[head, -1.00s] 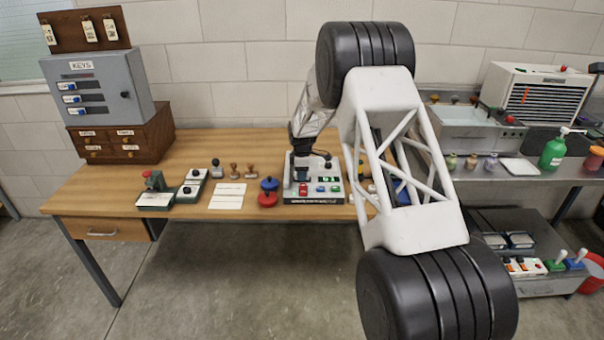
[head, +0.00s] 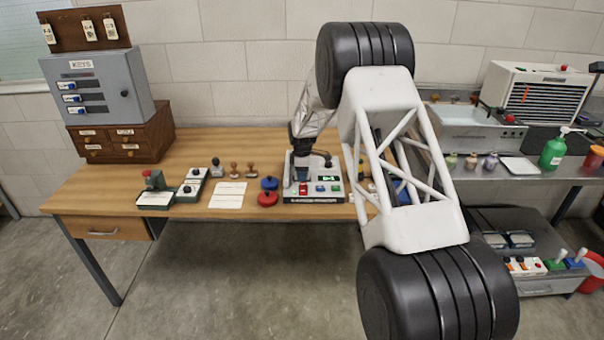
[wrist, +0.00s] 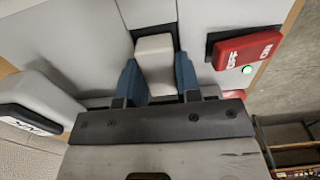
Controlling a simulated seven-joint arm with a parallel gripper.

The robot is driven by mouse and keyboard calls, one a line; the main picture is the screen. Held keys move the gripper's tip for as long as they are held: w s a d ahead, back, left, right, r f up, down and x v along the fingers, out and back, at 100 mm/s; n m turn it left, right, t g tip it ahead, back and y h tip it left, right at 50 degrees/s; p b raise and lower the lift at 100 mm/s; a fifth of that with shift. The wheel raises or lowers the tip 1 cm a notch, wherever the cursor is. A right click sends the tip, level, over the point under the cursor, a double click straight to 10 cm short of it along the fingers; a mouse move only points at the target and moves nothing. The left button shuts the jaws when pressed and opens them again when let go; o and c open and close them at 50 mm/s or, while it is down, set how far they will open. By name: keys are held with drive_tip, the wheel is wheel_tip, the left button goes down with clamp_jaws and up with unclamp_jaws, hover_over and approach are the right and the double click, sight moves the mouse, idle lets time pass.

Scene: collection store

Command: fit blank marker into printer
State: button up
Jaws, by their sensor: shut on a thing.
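The cream-white blank marker (wrist: 154,62) shows in the wrist view between the two blue fingertips of my gripper (wrist: 158,80). My gripper is shut on it. Its far end lies at a dark-edged recess in the grey face of the printer (wrist: 205,100); I cannot tell how deep it sits. In the head view the printer (head: 315,199) stands on the wooden desk, with coloured buttons and a lit green display on top. My gripper (head: 303,178) is low over its left part, and the marker is hidden there by my arm.
A red lettered block (wrist: 246,48) with a green light sits right of the fingers. Blue (head: 269,183) and red (head: 267,199) round pieces stand left of the printer, beside a white sheet (head: 228,195). Stamps stand behind the sheet. My arm hides the desk's right end.

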drive_tip(key=shift+f, duration=0.25)
idle(0.3)
drive_tip(key=o, duration=1)
drive_tip(key=shift+r, duration=0.1)
drive_tip(key=shift+r, duration=3.8)
